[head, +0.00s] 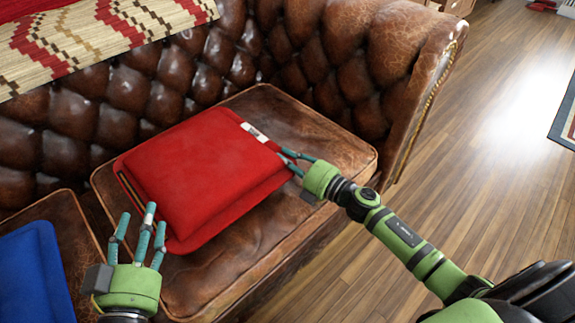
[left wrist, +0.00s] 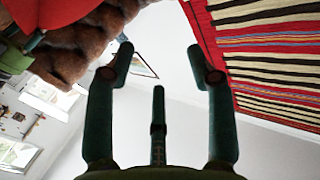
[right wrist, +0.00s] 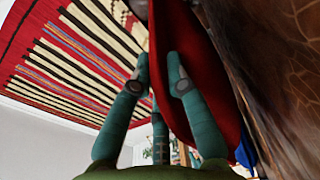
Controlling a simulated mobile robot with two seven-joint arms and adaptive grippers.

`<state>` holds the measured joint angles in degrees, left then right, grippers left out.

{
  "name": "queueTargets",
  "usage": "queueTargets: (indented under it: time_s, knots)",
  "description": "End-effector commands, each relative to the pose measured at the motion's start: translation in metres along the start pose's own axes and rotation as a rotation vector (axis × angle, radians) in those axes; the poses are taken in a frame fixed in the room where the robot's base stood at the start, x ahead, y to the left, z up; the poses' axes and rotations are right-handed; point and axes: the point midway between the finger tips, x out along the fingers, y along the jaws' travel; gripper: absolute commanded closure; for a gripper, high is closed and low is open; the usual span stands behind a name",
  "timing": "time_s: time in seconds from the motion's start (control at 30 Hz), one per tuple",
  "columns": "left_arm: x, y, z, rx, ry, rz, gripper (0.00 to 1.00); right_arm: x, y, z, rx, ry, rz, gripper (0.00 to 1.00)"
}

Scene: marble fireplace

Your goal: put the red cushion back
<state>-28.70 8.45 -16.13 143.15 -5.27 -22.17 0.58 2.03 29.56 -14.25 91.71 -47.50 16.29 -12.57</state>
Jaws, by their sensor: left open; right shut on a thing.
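The red cushion (head: 200,175) lies flat on the brown leather sofa seat (head: 300,135), near the sofa's right arm. My right gripper (head: 285,158) is at the cushion's right edge and is shut on it, beside a white tag. In the right wrist view the red cushion (right wrist: 205,60) fills the space at the fingertips of my right gripper (right wrist: 160,75). My left gripper (head: 140,222) is open and empty, fingers up, just in front of the cushion's near left corner. In the left wrist view my left gripper (left wrist: 160,65) has nothing between its fingers.
A blue cushion (head: 35,270) lies on the seat at the lower left. A patterned red and cream blanket (head: 100,35) hangs over the tufted backrest (head: 110,105). The sofa's right arm (head: 405,60) rises beyond the seat.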

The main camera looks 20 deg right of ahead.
Motion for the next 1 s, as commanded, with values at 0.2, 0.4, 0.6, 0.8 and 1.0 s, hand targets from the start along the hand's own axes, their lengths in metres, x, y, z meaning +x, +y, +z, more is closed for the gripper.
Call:
queueTargets:
  time_s: [0.2,0.4,0.6,0.8,1.0]
  knots:
    - [-0.005,0.011,-0.045,0.004,0.245,0.026,0.45,0.001,-0.012,0.0,0.004,0.001,0.006,1.0]
    - [-0.009,0.015,-0.062,0.005,0.33,0.034,0.45,0.001,-0.015,0.0,0.004,0.001,0.006,1.0]
    - [-0.01,0.015,-0.063,0.005,0.333,0.034,0.45,0.001,-0.015,0.0,0.004,0.002,0.006,1.0]
    - [-0.011,0.016,-0.066,0.004,0.35,0.036,0.45,0.001,-0.016,0.0,0.004,0.002,0.006,1.0]
    - [-0.013,0.017,-0.07,0.004,0.377,0.039,0.45,0.001,-0.018,0.0,0.005,0.002,0.006,1.0]
